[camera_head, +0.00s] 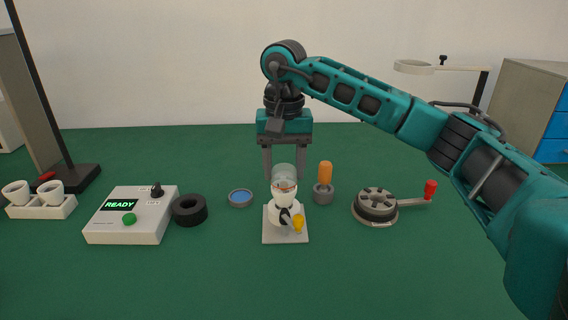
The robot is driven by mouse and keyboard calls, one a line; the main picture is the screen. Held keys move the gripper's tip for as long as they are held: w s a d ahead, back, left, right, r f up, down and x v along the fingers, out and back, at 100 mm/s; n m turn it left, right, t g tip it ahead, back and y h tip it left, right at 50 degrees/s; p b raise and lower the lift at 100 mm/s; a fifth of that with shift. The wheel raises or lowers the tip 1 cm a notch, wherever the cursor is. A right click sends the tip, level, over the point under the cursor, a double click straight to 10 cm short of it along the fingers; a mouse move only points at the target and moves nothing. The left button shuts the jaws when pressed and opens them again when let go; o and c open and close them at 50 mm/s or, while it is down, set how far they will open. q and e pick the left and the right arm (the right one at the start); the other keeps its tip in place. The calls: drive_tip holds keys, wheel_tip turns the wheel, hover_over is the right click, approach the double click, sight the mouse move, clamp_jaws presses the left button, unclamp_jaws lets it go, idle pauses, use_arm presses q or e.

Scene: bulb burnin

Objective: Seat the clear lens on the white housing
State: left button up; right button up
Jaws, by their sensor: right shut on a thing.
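The white housing (284,211) stands upright on a light grey square plate (271,236) in the middle of the table. A black clamp with a yellow tip (298,222) sits at its front. The clear lens (284,173) is a see-through dome directly above the housing, with a reddish part showing near its lower edge. My right gripper (284,171) points down from above, with its two grey fingers on either side of the lens, shut on it. I cannot tell whether the lens touches the housing. My left gripper is out of view.
Left of the housing are a blue-filled round dish (240,197), a black ring (189,210), a control box (130,216) reading READY, and white cups in a holder (41,204). To the right are an orange-handled tool (325,175) and a crank device (376,205). The front table is clear.

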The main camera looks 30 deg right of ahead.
sight(284, 168)
idle(0.5)
drive_tip(key=shift+f, duration=0.1)
idle(0.4)
drive_tip(key=shift+f, duration=0.5)
idle(0.3)
drive_tip(key=o, duration=1.1)
drive_tip(key=shift+r, duration=0.1)
wheel_tip(284, 168, up, 13)
drive_tip(key=p, duration=0.3)
